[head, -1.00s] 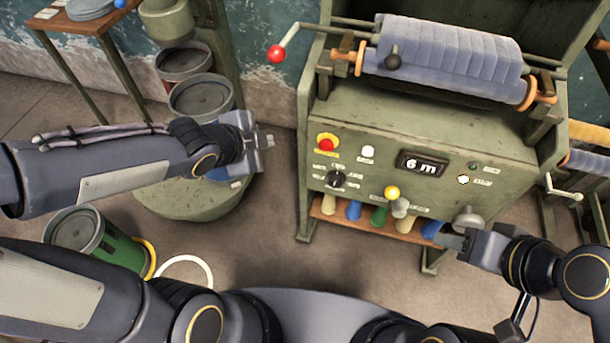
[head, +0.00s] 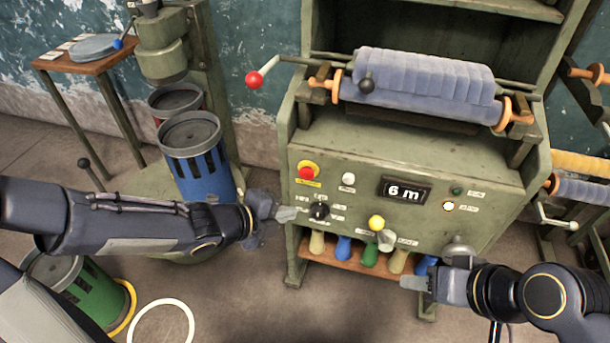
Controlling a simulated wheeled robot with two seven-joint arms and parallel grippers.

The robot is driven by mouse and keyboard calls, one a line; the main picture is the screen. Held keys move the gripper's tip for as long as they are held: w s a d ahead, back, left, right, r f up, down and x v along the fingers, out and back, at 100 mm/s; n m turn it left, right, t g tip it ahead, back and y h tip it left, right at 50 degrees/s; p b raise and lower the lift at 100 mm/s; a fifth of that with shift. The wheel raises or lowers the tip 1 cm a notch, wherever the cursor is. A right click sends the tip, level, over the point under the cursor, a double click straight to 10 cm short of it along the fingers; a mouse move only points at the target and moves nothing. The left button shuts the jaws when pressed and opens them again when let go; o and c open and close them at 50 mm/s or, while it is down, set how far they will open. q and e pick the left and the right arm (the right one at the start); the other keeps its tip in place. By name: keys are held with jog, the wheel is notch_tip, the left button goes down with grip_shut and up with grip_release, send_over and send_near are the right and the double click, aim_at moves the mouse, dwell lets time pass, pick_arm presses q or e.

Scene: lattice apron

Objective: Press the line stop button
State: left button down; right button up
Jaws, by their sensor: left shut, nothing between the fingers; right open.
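The green machine (head: 340,245) has a front panel with a red mushroom button on a yellow base (head: 307,171) at its upper left, which looks like the line stop button. The button is fully in view. My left gripper (head: 290,214) is shut and empty, its tip just left of the panel, below the red button and close to the black rotary knob (head: 319,211). Whether it touches the panel cannot be told. My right gripper (head: 412,283) is open and empty, at the lower right in front of the shelf under the panel.
A red-balled crank (head: 254,80) sticks out at upper left. A blue bin (head: 195,165) stands behind my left arm. A white ring (head: 162,322) lies on the floor.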

pick_arm(q)
jog(key=p, duration=0.3)
send_near(310, 180)
jog(key=shift+s+f+x, duration=0.1)
jog(key=shift+s+x, duration=0.05)
jog(key=shift+x, duration=0.7)
jog(key=shift+s+f+x, duration=0.1)
jog(key=shift+s+x, duration=0.05)
jog(key=shift+x, duration=0.7)
jog(key=shift+s+f+x, duration=0.1)
jog(key=shift+x, duration=0.75)
jog(key=shift+w+d, duration=0.2)
jog(key=shift+w, duration=0.2)
jog(key=shift+w+d, duration=0.15)
jog(key=shift+w, duration=0.25)
jog(key=shift+s, duration=0.1)
dwell(0.5)
jog(key=shift+s+a+b, duration=0.25)
jog(key=shift+s+b, duration=0.1)
jog(key=shift+s, duration=0.35)
